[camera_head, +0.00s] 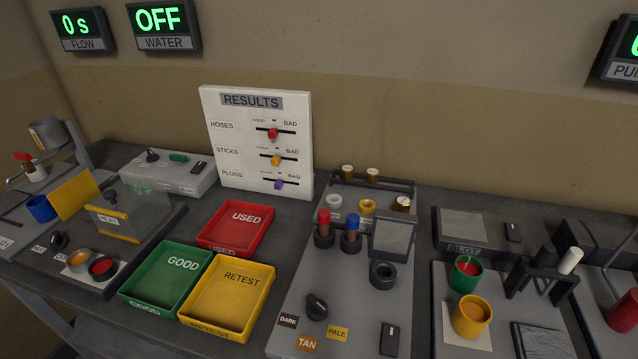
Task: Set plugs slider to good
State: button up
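The white RESULTS board (258,143) stands upright at the back of the bench, left of centre. It has three horizontal slots marked GOOD at the left and BAD at the right. The plugs slider (279,184) is a purple knob on the lowest slot, near the slot's middle. Above it are the yellow sticks slider (275,160) and the red hoses slider (272,133), both also near mid-slot. My gripper is not in view.
In front of the board are a red USED tray (236,247), a green GOOD tray (132,295) and a yellow RETEST tray (215,332). A grey box with switches (195,187) stands left of the board. A rack with brown-capped bottles (347,172) stands close at its right.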

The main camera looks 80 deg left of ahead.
aim_at(279, 183)
jog(key=k, duration=2.1)
jog(key=u, duration=1)
jog(key=i, duration=1.5)
jog(key=z, duration=0.05)
